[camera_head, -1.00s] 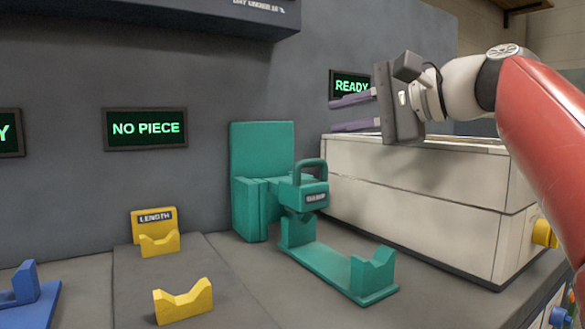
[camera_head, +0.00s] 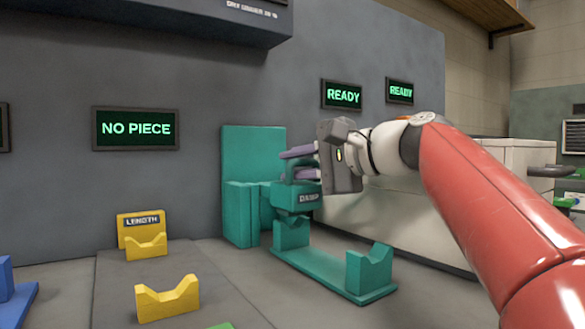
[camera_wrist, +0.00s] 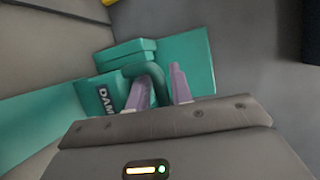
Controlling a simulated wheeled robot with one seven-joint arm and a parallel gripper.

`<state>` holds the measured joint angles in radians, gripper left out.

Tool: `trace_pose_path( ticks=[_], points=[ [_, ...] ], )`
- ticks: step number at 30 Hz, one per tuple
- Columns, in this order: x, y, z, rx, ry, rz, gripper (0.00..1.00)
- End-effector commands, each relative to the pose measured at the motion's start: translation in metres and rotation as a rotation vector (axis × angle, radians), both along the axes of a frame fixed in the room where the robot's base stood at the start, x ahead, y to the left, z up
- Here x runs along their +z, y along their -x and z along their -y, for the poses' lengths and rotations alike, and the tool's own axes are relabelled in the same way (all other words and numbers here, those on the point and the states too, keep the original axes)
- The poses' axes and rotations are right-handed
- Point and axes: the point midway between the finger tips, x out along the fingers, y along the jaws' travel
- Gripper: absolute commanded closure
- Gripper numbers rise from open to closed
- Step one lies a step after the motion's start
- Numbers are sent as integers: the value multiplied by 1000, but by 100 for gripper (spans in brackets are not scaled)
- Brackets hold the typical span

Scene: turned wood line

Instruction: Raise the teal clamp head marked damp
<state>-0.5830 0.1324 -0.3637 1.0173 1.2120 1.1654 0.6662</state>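The teal clamp head (camera_head: 297,197), with its plate marked DAMP, sits low, just over the rear V-block of the teal cradle (camera_head: 330,268). Its arched handle (camera_wrist: 150,72) shows in the wrist view. My gripper (camera_head: 299,162) is at the handle, coming from the right in the head view. Its two purple fingers are apart, with part of the handle between them in the wrist view (camera_wrist: 160,88). They look open and not closed on it. The fingers and palm hide much of the handle in the head view.
A teal upright (camera_head: 250,165) stands behind the clamp head. A pale cabinet (camera_head: 400,225) is close on the right. Yellow V-blocks (camera_head: 167,298) and a LENGTH plate (camera_head: 139,221) stand to the left. Screens read NO PIECE (camera_head: 136,128) and READY (camera_head: 343,95).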

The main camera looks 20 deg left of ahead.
Motion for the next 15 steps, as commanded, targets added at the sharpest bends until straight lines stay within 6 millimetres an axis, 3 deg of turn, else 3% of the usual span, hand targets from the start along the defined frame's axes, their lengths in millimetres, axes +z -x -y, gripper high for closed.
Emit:
trace_pose_path(
  ticks=[11, 15],
  points=[
    [-1, -2, -7, -1, -1, 1, 78],
    [-1, -2, -7, -1, -1, 1, 93]
  ],
)
